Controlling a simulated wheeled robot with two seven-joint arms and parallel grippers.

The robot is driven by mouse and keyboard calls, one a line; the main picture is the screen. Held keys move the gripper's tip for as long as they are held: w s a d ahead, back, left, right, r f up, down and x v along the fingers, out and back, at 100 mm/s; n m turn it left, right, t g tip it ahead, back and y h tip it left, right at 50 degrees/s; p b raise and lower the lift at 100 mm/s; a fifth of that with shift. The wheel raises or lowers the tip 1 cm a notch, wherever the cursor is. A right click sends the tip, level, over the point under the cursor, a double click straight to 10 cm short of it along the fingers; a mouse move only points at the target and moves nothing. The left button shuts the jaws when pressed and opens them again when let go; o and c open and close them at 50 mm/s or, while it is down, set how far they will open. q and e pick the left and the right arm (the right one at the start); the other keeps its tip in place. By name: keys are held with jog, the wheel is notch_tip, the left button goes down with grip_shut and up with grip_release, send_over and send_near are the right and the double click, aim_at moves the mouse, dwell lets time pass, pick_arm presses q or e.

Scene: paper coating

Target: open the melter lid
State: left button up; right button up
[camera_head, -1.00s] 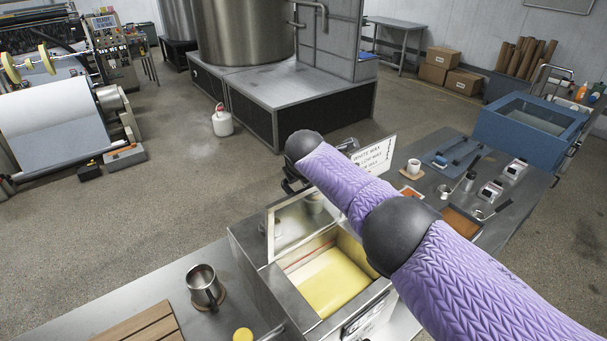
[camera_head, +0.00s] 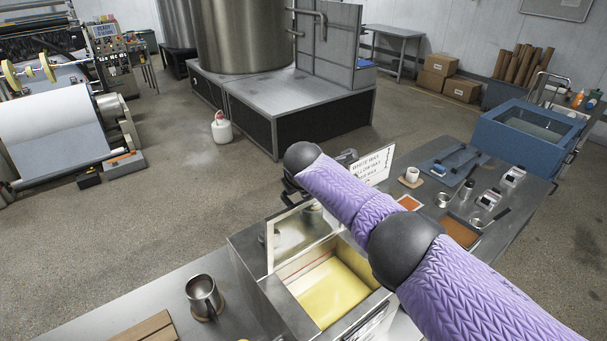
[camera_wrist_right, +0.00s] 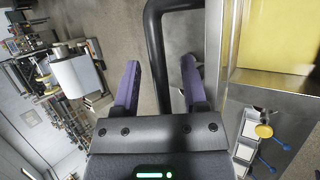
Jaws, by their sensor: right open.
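The melter (camera_head: 262,285) is a steel box at the bottom centre of the head view, with yellow wax (camera_head: 330,291) inside. Its framed, see-through lid (camera_head: 292,238) stands raised at the back of the opening, tilted up. My right arm crosses from the lower right over the melter, and its wrist hides part of the lid. In the right wrist view my right gripper (camera_wrist_right: 160,84) is open. A black bar handle (camera_wrist_right: 153,35) runs between its two purple fingers, with gaps visible on both sides. The lid edge and yellow wax show at the upper right there. My left gripper is not seen.
A steel pitcher (camera_head: 204,297) and a wooden board (camera_head: 140,331) are on the counter left of the melter. A wax sign (camera_head: 373,166) stands behind my arm. Open floor lies beyond.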

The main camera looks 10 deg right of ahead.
jog(key=p+v, duration=0.2)
jog(key=v, duration=0.7)
